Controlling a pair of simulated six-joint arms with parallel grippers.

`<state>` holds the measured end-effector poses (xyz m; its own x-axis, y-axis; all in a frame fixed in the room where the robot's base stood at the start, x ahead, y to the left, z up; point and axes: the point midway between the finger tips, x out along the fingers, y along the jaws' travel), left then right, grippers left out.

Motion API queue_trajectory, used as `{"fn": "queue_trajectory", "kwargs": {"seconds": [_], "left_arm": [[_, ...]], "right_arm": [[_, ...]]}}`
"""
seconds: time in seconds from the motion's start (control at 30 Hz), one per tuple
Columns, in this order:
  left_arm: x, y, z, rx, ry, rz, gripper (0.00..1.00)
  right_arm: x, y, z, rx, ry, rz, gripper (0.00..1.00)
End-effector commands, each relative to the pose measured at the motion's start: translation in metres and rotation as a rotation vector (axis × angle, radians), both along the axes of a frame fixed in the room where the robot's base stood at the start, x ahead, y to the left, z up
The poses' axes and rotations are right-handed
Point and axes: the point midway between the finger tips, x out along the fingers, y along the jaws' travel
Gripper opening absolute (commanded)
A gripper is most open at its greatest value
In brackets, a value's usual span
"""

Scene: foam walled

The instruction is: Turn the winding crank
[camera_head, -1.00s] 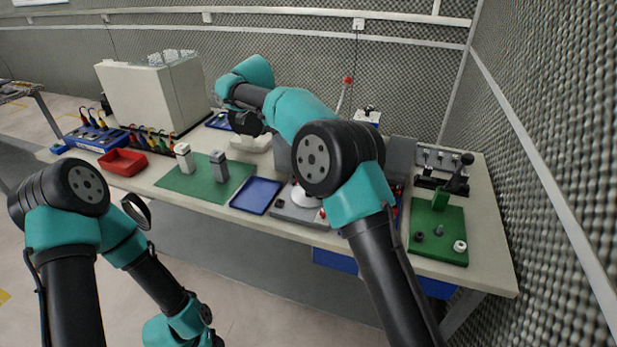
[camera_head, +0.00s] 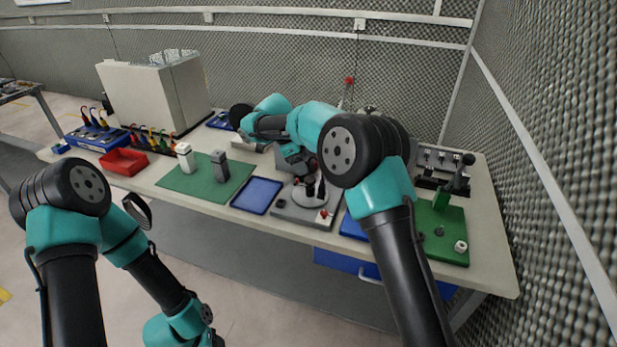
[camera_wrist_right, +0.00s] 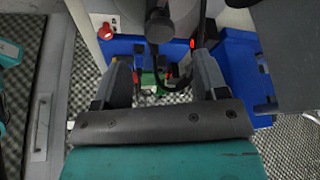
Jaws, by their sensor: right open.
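A grey device base (camera_head: 290,212) with a pale round part (camera_head: 303,197) on it and a red knob (camera_head: 323,214) at its front corner stands on the bench in the head view. My right gripper (camera_head: 316,187) is low over the round part. In the right wrist view my right gripper (camera_wrist_right: 165,60) is open, and a dark upright piece (camera_wrist_right: 158,24), perhaps the crank's handle, shows between its fingers. I cannot tell whether they touch. The red knob (camera_wrist_right: 106,31) lies left of the fingers. The rest of the crank is hidden. My left gripper is out of view.
A blue tray (camera_head: 256,195) and a green mat (camera_head: 195,187) with two upright blocks lie left of the base. A green board (camera_head: 447,245) with small parts lies on the right. A red bin (camera_head: 122,162) stands farther left. A foam wall rises on the right.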

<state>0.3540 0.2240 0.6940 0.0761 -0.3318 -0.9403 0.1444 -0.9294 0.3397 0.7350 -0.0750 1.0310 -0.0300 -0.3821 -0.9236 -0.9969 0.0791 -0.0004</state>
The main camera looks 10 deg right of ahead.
Motion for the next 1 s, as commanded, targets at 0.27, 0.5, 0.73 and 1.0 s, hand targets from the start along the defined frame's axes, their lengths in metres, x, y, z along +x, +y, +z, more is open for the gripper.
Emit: {"fn": "queue_trajectory", "kwargs": {"seconds": [0.27,0.5,0.73,1.0], "left_arm": [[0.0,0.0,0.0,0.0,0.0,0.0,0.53],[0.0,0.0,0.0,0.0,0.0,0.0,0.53],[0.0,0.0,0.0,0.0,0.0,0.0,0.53],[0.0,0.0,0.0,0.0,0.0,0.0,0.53]], "right_arm": [[-0.002,-0.018,-0.043,-0.001,0.003,-0.001,0.66],[-0.002,-0.024,-0.06,0.001,0.001,0.0,0.66],[-0.002,-0.025,-0.061,0.001,0.0,-0.001,0.66],[-0.002,-0.025,-0.06,0.001,0.0,-0.001,0.45]]}}
